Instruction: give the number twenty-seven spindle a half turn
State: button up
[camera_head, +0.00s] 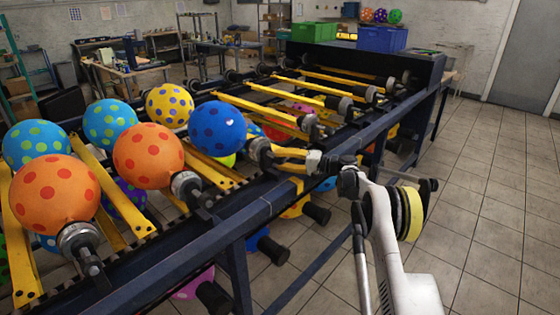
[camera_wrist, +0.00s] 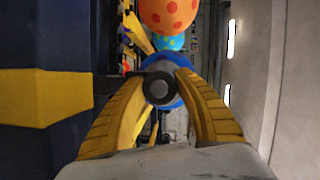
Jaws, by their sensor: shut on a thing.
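In the wrist view my gripper (camera_wrist: 159,86) has one finger on each side of the round black and grey spindle end (camera_wrist: 158,88). The blue balloon shows only as a rim behind the spindle end. I cannot read any spindle number.
Spindles with orange balloons (camera_head: 149,156) stand to the left along the conveyor's dark side rail (camera_head: 215,222). Empty yellow bars and spindles continue to the right. The tiled floor (camera_head: 480,190) at right is clear.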

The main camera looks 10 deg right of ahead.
dwell(0.3)
jog(key=o, duration=1.2)
jog(key=shift+a, duration=0.1)
jog(key=v, duration=1.2)
jog(key=shift+r, duration=0.1)
